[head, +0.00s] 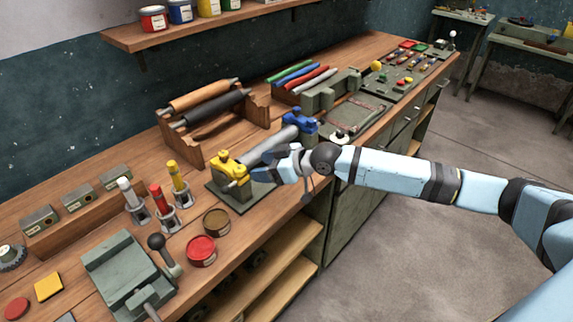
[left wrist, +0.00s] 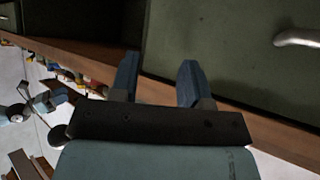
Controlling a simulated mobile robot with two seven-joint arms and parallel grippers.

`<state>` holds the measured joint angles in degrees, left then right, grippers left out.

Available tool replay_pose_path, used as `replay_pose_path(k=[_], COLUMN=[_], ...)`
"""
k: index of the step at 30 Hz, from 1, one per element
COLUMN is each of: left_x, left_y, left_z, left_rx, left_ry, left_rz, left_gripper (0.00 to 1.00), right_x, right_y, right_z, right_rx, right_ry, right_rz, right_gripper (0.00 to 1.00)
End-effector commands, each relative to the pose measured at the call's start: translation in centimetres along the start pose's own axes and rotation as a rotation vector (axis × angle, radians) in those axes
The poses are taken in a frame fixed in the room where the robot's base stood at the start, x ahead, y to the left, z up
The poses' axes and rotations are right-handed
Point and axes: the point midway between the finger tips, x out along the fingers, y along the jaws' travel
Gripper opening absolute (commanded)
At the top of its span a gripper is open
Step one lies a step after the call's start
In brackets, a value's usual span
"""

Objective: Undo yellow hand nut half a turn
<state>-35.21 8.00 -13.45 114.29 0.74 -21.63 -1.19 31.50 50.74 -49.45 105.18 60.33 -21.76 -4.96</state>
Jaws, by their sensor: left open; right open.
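The yellow hand nut (head: 230,167) sits on top of a grey block at the near end of a fixture on the bench, with a grey cylinder running from it to a blue counterpart (head: 300,122). My right gripper (head: 262,170) is open, just right of the yellow nut and low beside the fixture. Whether it touches anything there is unclear, and its fingertips are partly hard to make out. My left gripper (left wrist: 157,82) is open and empty in the left wrist view, before a green cabinet front; it does not show in the head view.
A wooden rack with rolls (head: 205,100) stands behind the fixture. Red and yellow handled tools (head: 160,195), a red tin (head: 202,250) and a brown tin (head: 216,222) stand at its near left. A green lever device (head: 120,265) is nearer. The floor at right is clear.

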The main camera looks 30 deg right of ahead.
Motion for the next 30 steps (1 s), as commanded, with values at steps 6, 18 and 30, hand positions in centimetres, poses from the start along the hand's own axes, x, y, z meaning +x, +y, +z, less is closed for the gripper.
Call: replay_pose_path(k=[6, 18, 30], left_x=[0.4, 0.6, 0.7], left_y=[0.0, 0.0, 0.0], left_z=[0.6, 1.0, 1.1], left_rx=[0.0, 0.0, 0.0], left_ry=[0.0, -0.002, -0.003], left_rz=[0.001, 0.001, 0.0], left_gripper=[0.43, 0.43, 0.43], right_x=[-4.7, -7.5, -6.0], right_y=[0.1, 0.0, -1.8], right_z=[0.2, 0.0, -0.4], right_rx=[-0.003, -0.001, -0.009], right_ry=[-0.001, 0.001, 0.046], right_rz=[0.001, 0.0, -0.023], right_gripper=[0.62, 0.62, 0.62])
